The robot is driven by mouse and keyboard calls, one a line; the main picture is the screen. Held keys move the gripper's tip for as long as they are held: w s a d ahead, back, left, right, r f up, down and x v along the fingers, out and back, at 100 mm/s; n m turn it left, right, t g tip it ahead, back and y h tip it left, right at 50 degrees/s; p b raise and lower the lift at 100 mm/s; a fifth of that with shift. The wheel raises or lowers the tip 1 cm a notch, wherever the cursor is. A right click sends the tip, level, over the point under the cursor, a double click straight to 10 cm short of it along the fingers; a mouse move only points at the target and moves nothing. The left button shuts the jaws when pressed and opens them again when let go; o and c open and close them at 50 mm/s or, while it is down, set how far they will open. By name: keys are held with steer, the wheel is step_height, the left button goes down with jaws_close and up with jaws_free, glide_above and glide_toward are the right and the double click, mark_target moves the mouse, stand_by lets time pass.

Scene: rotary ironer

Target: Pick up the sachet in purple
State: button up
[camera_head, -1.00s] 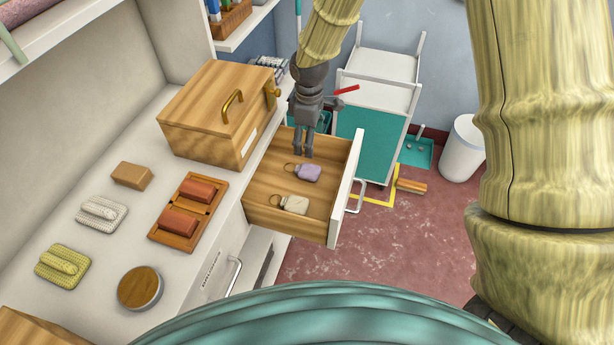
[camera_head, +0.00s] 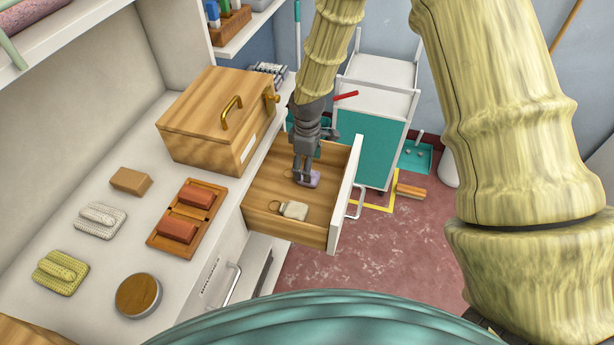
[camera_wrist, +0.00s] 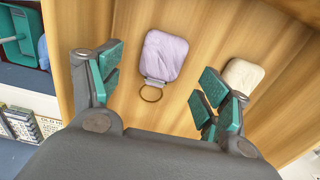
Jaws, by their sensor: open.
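The purple sachet (camera_wrist: 165,55) lies flat on the floor of the open wooden drawer (camera_head: 264,190), its ring pointing toward my gripper in the wrist view. In the head view the purple sachet (camera_head: 314,178) is partly hidden by my gripper (camera_head: 304,180), which reaches down into the drawer over it. In the wrist view my gripper (camera_wrist: 160,90) is open and empty, its green-padded fingers spread on either side of the sachet's ring end. A cream sachet (camera_head: 295,210) with a ring lies nearby in the drawer; it also shows near the right finger in the wrist view (camera_wrist: 243,76).
The drawer's white front (camera_head: 346,190) and wooden walls surround the sachets. A wooden box (camera_head: 215,120) stands on the counter beside the drawer. A white and teal cart (camera_head: 372,140) stands behind. The drawer floor around the sachets is otherwise clear.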

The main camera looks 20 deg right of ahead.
steer(key=shift+a+f+p, duration=0.1)
steer(key=shift+f+p, duration=0.25)
steer(key=shift+f, duration=1.6)
steer(key=c, duration=0.9)
